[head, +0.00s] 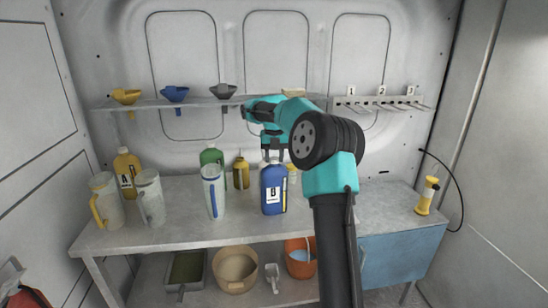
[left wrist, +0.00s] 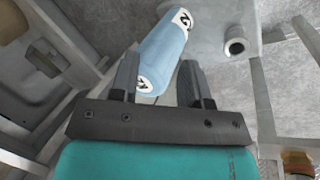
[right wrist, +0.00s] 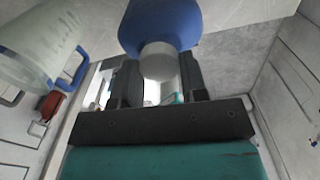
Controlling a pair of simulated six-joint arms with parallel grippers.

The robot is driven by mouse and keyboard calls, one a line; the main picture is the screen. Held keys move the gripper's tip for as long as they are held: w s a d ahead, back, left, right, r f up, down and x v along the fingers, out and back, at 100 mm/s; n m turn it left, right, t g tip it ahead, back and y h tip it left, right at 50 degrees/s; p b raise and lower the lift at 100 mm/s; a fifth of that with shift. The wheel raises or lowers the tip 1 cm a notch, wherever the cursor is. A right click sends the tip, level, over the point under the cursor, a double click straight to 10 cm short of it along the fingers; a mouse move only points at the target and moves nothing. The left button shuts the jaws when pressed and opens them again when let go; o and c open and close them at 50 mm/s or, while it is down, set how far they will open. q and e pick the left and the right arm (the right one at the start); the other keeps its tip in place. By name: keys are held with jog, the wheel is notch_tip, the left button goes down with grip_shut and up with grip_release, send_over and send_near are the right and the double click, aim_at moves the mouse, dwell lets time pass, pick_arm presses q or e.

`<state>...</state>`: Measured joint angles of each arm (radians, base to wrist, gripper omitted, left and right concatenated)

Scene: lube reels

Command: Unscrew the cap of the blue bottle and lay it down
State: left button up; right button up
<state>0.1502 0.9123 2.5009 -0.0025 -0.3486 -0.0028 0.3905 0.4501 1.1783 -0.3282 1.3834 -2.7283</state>
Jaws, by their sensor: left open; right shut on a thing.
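The blue bottle (head: 273,190), labelled B, stands upright on the bench. My right gripper (head: 272,152) comes down on its top from above. In the right wrist view the white cap (right wrist: 158,62) sits between the two fingers, which are shut on it, and the blue body (right wrist: 160,22) lies just beyond. The cap looks in line with the bottle; whether its thread is loose I cannot tell. My left gripper (left wrist: 160,85) is open and away from the bottle. A light blue cylinder with white labels (left wrist: 165,45) shows beyond its fingers, apparently not held.
A clear jug with a blue stripe (head: 213,190) and a green bottle (head: 211,156) stand left of the blue bottle. A small yellow oil can (head: 241,174) stands behind. Funnels (head: 175,94) hang on the shelf above. The bench (head: 375,203) is mostly clear to the right.

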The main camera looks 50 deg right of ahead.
aim_at(274, 159)
jog(key=n, duration=0.3)
jog(key=shift+f, duration=0.2)
jog(key=o, duration=1.3)
jog(key=shift+r, duration=0.15)
jog(key=shift+r, duration=0.1)
jog(key=shift+r, duration=2.4)
